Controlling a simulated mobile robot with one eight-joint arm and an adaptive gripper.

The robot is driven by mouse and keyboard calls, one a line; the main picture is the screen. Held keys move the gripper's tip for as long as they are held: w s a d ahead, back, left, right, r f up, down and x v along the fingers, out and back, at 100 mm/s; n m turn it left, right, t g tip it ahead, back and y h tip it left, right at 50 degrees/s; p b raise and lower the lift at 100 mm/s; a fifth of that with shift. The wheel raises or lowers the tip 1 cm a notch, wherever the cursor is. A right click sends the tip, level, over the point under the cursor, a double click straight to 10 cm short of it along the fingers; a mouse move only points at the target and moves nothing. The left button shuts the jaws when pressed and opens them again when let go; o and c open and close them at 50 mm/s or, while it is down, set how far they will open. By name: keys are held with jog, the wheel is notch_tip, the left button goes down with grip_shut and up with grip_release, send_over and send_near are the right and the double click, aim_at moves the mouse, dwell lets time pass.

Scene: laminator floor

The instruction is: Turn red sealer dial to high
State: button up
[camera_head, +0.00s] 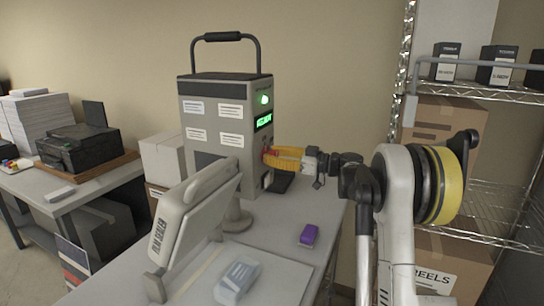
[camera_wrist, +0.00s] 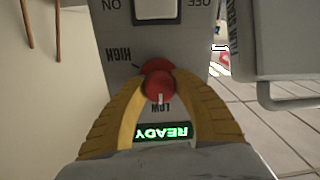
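The sealer (camera_head: 215,125) is a tall grey machine with a top handle, a green lamp and a lit green display. In the wrist view its panel is upside down, with the red dial (camera_wrist: 157,84) in the middle. The dial's white mark points down toward the LOW label (camera_wrist: 162,107); the HIGH label (camera_wrist: 118,54) is at the dial's upper left. My gripper (camera_wrist: 161,78) has its two yellow fingers on both sides of the dial, with no clear gap. In the head view my gripper (camera_head: 285,158) reaches the sealer's front from the right, hiding most of the dial.
Below the dial is the READY display (camera_wrist: 162,131); above it is an ON/OFF switch (camera_wrist: 157,8). A tilted film sealer panel (camera_head: 190,220), a purple object (camera_head: 308,235) and a pale blue object (camera_head: 237,280) are on the table. A wire shelf (camera_head: 480,92) stands at right.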

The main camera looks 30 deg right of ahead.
grip_shut()
jog(key=shift+m, duration=0.3)
jog(key=m+b, duration=0.1)
jog(key=m, duration=1.1)
jog(key=shift+b, duration=0.4)
jog(key=m, duration=0.6)
jog(key=shift+f+t, duration=0.1)
jog(key=shift+t, duration=0.2)
jog(key=m, duration=0.6)
jog(key=shift+h+b, duration=0.3)
jog(key=shift+b, duration=0.05)
jog(key=o, duration=1.1)
grip_release()
jog(key=shift+d, duration=0.1)
